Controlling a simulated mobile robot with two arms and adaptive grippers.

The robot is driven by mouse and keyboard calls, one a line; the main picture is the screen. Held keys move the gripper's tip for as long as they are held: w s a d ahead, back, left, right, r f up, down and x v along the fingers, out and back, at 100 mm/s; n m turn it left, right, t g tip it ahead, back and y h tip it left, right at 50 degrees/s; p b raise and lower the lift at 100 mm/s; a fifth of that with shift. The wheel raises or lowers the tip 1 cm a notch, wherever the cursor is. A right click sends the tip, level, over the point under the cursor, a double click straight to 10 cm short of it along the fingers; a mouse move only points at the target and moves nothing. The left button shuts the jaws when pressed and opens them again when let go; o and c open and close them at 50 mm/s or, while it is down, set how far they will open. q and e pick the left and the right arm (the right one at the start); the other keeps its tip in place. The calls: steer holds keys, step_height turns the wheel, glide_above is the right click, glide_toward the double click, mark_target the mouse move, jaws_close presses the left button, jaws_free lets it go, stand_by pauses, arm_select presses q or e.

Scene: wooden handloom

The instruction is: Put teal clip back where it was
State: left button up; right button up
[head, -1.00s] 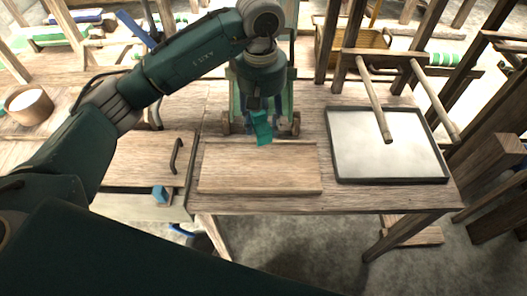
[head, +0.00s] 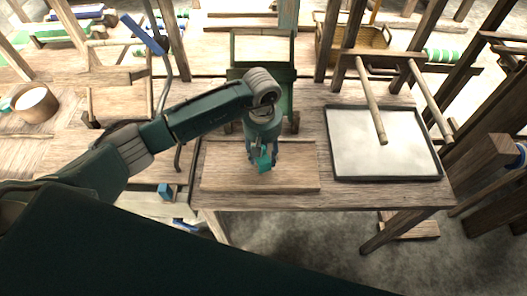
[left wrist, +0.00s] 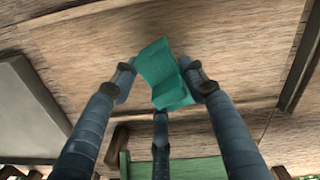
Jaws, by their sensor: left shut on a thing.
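The teal clip (head: 264,160) is held in my left gripper (head: 262,154) over the wooden board (head: 222,172) on the table. In the left wrist view the teal clip (left wrist: 163,72) sits between the fingers, with the board's wood grain behind it. I cannot tell whether the clip touches the board. My right gripper is not in view.
A black-rimmed tray (head: 372,142) with a pale inside lies right of the board, with wooden rods above it. A green-framed wooden stand (head: 262,48) is behind. A wooden bowl (head: 36,103) stands at the far left. The table's front edge (head: 330,207) is close.

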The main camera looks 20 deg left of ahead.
arm_select(q)
steer(key=shift+f, duration=0.2)
steer(key=o, duration=1.2)
steer(key=shift+r, duration=0.1)
